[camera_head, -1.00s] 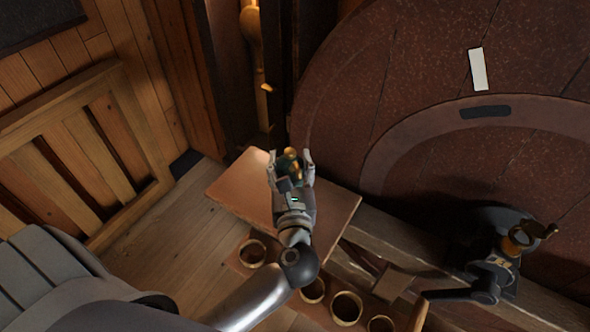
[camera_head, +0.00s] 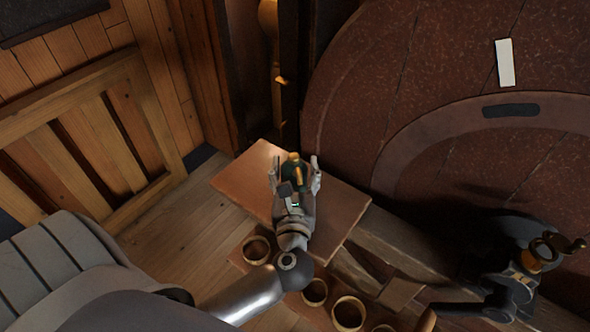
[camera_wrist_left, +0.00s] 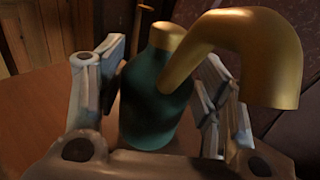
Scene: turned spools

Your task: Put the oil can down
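The oil can (camera_head: 291,181) has a dark green body with a brass top and a curved brass spout. It is upright over the small wooden table (camera_head: 343,207), and its base appears to rest on the top. My left gripper (camera_head: 294,170) is open around the can, one finger on each side. In the left wrist view, the can's green body (camera_wrist_left: 152,105) stands between the fingers, with a gap visible on both sides. The spout bends to the right over the right finger. The can's lower part is partly hidden by the gripper. My right gripper is not in view.
A large reddish round stone-like disc (camera_head: 420,80) rises behind the table at right. A dark metal fitting with a brass crank (camera_head: 540,258) sits at lower right. A wooden railing (camera_head: 90,140) stands at left.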

